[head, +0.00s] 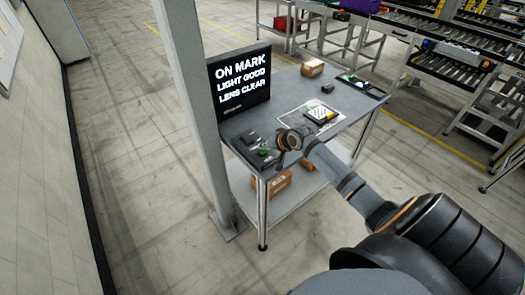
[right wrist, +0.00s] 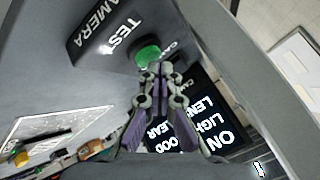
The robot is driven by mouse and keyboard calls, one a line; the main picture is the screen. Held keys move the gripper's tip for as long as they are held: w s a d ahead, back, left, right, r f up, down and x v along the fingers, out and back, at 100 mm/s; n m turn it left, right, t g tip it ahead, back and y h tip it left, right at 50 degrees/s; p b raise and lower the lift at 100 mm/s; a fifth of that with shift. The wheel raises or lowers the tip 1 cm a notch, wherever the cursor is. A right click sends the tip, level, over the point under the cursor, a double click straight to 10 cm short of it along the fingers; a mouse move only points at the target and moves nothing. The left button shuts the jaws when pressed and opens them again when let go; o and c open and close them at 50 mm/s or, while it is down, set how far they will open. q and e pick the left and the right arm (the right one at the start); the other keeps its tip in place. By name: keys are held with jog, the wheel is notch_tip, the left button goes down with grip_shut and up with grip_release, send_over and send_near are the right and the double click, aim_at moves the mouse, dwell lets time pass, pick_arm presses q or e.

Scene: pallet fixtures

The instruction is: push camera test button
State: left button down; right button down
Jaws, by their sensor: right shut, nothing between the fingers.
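The green test button (right wrist: 148,55) sits on a dark box (right wrist: 100,35) lettered "CAMERA TEST", seen upside down in the right wrist view. In the head view the box (head: 268,160) lies at the near left corner of the grey table, partly hidden by my gripper. My right gripper (right wrist: 154,70) is shut and empty, its fingertips right at the green button's edge in the picture; I cannot tell whether they touch. In the head view the right gripper (head: 276,155) hangs over the box. My left gripper is not in view.
A black screen (head: 240,82) reading "ON MARK, LIGHT GOOD, LENS CLEAR" stands behind the box, close to a grey post (head: 190,90). A white sheet (head: 308,118) with a small device, a small carton (head: 312,68) and a dark tray (head: 362,87) lie on the table (head: 290,90).

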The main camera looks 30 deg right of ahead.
aim_at(264, 152)
jog(key=shift+f, duration=0.5)
jog(key=shift+r, duration=0.1)
dwell(0.5)
jog(key=shift+r+p, duration=0.85)
jog(key=shift+p, duration=0.2)
notch_tip(264, 152, up, 5)
jog(key=p, duration=0.5)
jog(key=shift+r, duration=0.1)
